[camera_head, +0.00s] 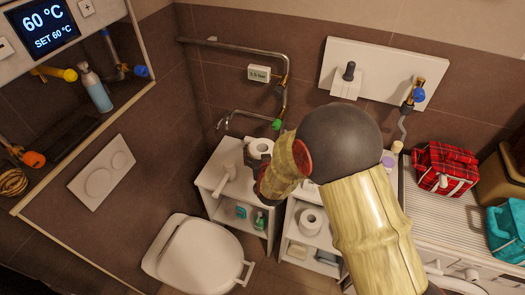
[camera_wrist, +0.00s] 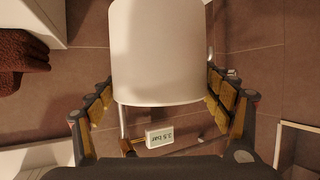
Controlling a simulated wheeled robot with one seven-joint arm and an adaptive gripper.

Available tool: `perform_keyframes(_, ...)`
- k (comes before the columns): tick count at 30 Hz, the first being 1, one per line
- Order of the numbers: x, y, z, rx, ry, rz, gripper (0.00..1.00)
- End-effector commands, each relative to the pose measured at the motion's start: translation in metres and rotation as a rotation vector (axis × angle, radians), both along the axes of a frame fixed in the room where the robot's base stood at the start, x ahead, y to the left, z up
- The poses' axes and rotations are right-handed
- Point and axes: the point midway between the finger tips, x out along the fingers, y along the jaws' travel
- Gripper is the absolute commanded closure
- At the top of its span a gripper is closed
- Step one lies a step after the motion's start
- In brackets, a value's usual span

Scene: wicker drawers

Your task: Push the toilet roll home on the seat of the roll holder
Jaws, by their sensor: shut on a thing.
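A white toilet roll (camera_head: 261,146) is at my gripper (camera_head: 259,163) above the left white cabinet. In the wrist view, the roll (camera_wrist: 158,55) fills the space between the two padded fingers of my gripper (camera_wrist: 160,88), which is shut on it. A white T-shaped piece (camera_head: 222,180) on the cabinet's left side looks like the roll holder, but its seat cannot be made out. My arm hides part of the cabinet top. Whether the roll touches the holder cannot be told.
Another white roll (camera_head: 310,221) stands in the open shelf below. A closed toilet (camera_head: 195,255) is at the lower left. Pipes with a pressure display (camera_head: 259,73) run along the back wall.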

Motion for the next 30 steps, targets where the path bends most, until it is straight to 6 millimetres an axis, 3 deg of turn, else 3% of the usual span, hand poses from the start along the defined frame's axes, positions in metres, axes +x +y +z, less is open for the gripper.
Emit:
perform_keyframes(3,0.0,0.0,-0.026,0.0,0.0,0.0,0.49)
perform_keyframes(9,0.0,0.0,-0.046,0.0,0.0,0.0,0.49)
perform_keyframes(30,-0.001,0.0,-0.05,0.001,0.0,0.001,0.48)
